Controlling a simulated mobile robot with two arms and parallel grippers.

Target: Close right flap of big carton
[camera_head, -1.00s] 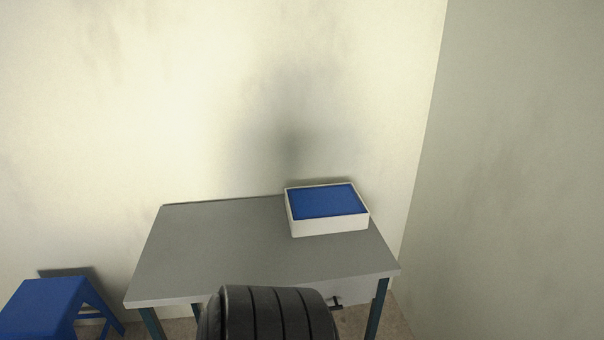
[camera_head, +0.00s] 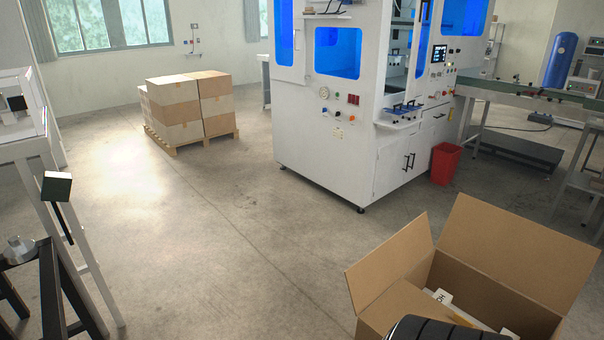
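A big open cardboard carton (camera_head: 376,315) stands at the bottom right of the head view, cut off by the lower edge. Its left flap (camera_head: 390,262) stands up and leans outward. A large flap (camera_head: 515,255) at the back right also stands raised and tilted outward. White printed items (camera_head: 440,296) show inside the carton. A black ribbed part of my own body covers the carton's front at the bottom edge. Neither gripper shows. The carton's near side is out of view.
A big white machine (camera_head: 330,130) with blue windows stands behind, with a red bin (camera_head: 445,163) beside it. Stacked boxes on a pallet (camera_head: 187,142) stand at the back left. Metal frames line the left edge. The concrete floor in the middle is clear.

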